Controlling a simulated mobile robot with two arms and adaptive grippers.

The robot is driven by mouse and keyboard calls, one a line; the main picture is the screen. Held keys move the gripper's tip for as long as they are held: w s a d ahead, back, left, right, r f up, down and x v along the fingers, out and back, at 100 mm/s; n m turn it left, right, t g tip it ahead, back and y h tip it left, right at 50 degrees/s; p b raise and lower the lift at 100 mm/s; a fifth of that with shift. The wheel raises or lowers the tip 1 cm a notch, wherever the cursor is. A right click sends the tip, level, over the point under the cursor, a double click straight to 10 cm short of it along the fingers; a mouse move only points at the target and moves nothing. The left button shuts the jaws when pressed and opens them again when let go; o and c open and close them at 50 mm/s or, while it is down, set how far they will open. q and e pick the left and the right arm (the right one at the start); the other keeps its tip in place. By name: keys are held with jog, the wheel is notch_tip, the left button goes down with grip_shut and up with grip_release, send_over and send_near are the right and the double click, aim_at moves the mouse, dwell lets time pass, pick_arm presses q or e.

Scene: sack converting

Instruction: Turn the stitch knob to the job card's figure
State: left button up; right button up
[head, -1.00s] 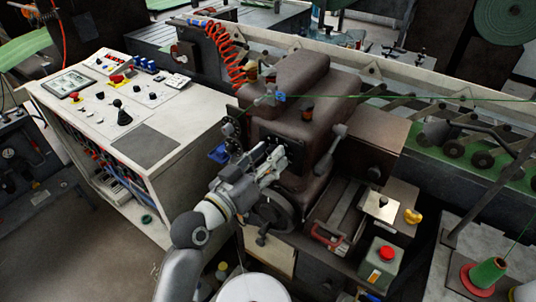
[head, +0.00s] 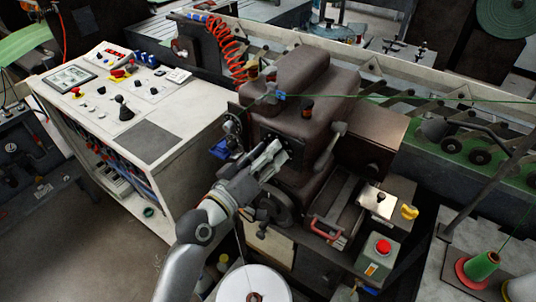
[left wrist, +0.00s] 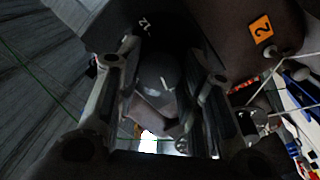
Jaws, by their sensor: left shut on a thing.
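The stitch knob (left wrist: 160,75) shows in the left wrist view as a dark rounded piece between the two fingers of my left gripper (left wrist: 160,95). A small white figure, which looks like 12, stands just above it on the dark housing. In the head view my left gripper (head: 277,152) is at the front face of the brown sewing head (head: 295,110), shut on the knob and hiding it there. I cannot make out a job card or its figure. My right gripper is not in view.
A handwheel (head: 277,208) sits just below my left gripper. A lever with a grey end (head: 338,130) stands to its right. A control desk (head: 147,141) is at left. A red button box (head: 380,255) and a green thread cone (head: 483,266) are at right.

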pick_arm(q)
jog(key=o, duration=1)
jog(key=shift+o, duration=0.2)
jog(key=v, duration=1.2)
